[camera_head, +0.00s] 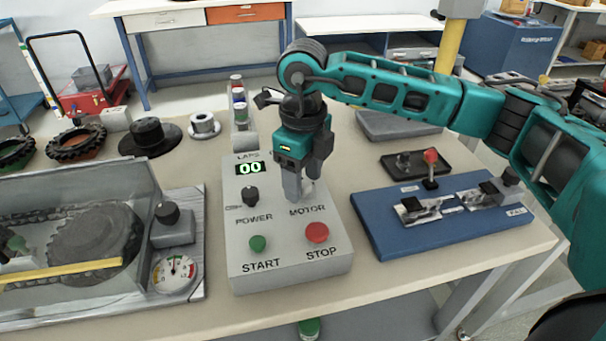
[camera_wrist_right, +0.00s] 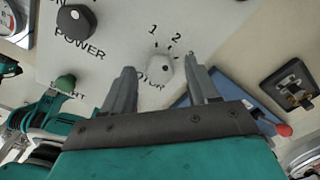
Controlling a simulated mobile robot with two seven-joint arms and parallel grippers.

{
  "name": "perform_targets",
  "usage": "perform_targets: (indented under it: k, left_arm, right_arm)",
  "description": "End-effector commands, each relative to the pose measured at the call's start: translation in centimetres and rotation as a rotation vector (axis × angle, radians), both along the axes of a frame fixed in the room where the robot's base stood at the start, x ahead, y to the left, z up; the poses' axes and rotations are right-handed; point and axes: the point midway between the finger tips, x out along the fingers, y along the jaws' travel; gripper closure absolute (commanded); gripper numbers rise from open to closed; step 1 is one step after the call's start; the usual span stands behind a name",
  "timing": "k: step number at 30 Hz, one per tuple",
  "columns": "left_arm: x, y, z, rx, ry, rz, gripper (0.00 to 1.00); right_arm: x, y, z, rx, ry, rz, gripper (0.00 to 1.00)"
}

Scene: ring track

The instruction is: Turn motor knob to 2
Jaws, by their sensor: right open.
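The grey control box (camera_head: 240,215) stands on the table with a lap display (camera_head: 250,169) reading 00. The motor knob (camera_wrist_right: 160,69) is pale and small, with marks 1 and 2 above it in the right wrist view. In the head view my right gripper largely hides it. My right gripper (camera_head: 297,196) points down over the motor knob. In the right wrist view the gripper's two fingers (camera_wrist_right: 159,66) are apart, one on each side of the knob. I cannot tell whether they touch it. My left gripper is not in view.
The black power knob (camera_head: 250,195), green start button (camera_head: 258,243) and red stop button (camera_head: 317,232) are close by on the box. A blue board (camera_head: 385,240) with switches lies to the right. A clear-covered gear case (camera_head: 70,220) stands to the left.

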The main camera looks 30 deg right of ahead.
Motion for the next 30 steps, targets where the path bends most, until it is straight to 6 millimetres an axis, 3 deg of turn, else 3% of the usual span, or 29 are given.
perform_targets:
  k: [5,18,24,30]
  left_arm:
    - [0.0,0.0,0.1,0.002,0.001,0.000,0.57]
    - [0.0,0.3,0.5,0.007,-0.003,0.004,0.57]
    - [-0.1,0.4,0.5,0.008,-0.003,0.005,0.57]
    - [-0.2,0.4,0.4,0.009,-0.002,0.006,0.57]
  right_arm:
    - [0.1,0.0,2.3,0.002,-0.005,0.001,0.41]
    - [0.1,0.1,11.2,0.002,-0.005,0.000,0.41]
    - [0.0,0.0,12.7,0.001,-0.002,0.000,0.41]
    - [0.0,0.0,12.8,0.001,-0.002,0.000,0.41]
